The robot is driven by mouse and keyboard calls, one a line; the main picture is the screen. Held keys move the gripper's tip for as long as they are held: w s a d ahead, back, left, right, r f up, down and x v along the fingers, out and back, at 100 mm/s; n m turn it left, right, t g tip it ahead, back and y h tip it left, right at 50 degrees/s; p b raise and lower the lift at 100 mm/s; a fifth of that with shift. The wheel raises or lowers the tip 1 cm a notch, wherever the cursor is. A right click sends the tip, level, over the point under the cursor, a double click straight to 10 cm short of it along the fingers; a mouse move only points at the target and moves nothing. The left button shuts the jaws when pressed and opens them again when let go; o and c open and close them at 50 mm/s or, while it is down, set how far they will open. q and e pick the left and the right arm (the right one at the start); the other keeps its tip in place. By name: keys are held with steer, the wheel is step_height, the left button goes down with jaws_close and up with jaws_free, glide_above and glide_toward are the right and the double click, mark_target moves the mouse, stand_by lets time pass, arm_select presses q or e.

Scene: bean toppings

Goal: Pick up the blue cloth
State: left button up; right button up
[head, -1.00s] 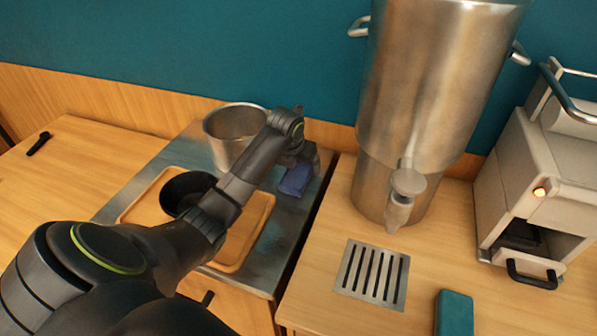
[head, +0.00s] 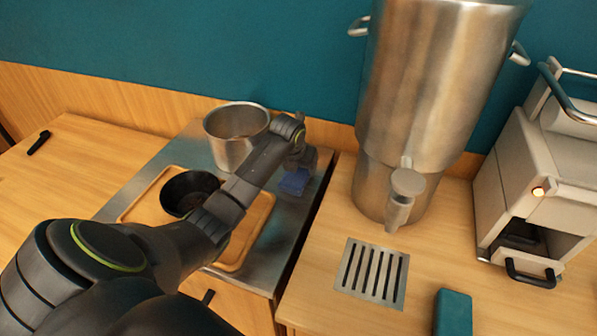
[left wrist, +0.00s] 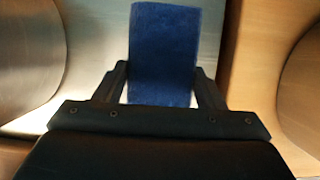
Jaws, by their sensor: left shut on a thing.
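The blue cloth (head: 294,181) is on the metal counter area at the back, right of the steel pot, in the head view. It fills the space between the fingers of my left gripper (left wrist: 162,88) in the left wrist view, where the cloth (left wrist: 163,50) stretches away beyond the fingertips. The left gripper is shut on the cloth. In the head view my left gripper (head: 298,160) is just above and behind the cloth, and its fingers are partly hidden. I cannot tell whether the cloth is clear of the metal surface. My right gripper is not in view.
A steel pot (head: 236,150) stands left of the gripper. A black bowl (head: 188,192) sits on a wooden tray (head: 258,222) under my arm. A large steel urn (head: 425,100) stands right, with a drain grate (head: 371,272) before it. A teal box (head: 453,313) lies front right.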

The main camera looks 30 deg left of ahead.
arm_select(q)
steer(key=shift+r, duration=0.15)
step_height(320, 180, up, 10)
steer(key=shift+f+b, duration=0.1)
steer(key=shift+b, duration=0.5)
steer(key=shift+o, duration=1.3)
steer(key=shift+c, duration=0.8)
steer(key=shift+f, duration=0.1)
